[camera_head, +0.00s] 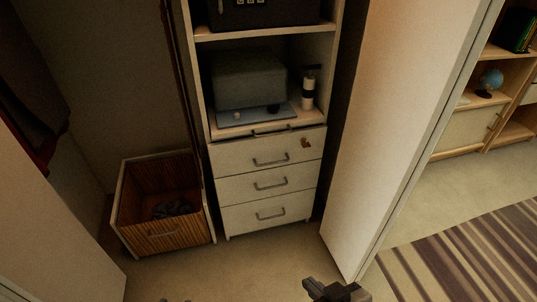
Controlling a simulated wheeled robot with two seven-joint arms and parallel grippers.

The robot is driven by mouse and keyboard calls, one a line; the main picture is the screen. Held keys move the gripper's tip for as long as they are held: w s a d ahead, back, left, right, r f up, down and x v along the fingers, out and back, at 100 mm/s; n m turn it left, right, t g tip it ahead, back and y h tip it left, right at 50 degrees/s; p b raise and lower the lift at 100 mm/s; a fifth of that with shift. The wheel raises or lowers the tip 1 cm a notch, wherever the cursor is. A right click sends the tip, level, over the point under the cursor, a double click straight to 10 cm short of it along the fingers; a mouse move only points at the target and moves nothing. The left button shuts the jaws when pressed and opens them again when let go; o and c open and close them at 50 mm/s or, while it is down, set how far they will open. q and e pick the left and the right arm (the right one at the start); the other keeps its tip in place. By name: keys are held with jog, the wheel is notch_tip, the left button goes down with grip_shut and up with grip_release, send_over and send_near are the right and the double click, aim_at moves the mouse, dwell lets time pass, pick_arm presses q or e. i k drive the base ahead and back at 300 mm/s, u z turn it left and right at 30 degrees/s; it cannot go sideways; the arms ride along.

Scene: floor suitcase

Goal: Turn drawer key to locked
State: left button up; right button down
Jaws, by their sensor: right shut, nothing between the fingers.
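A small brass-coloured key (306,143) sits at the upper right of the top drawer front (240,156) in the white cabinet. It is too small to tell which way its bow is turned. The drawer looks closed. My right gripper (326,290) is at the bottom edge of the head view, well below and in front of the drawers, shut and empty. It is apart from the key. Small dark tips at the bottom edge, left of centre, seem to be my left gripper (176,300); nearly all of it is cut off.
Two more closed drawers (268,184) lie below. A grey box (250,80) and a bottle (308,92) stand on the shelf above. A wooden bin (160,236) stands left on the floor. A white door panel (385,110) stands right. The floor before the drawers is clear.

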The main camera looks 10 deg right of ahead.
aim_at(304, 145)
jog(key=k, duration=1.2)
jog(key=z, duration=0.65)
jog(key=i, duration=1.35)
jog(key=u, duration=1.05)
jog(key=i, duration=0.3)
jog(key=u, duration=0.2)
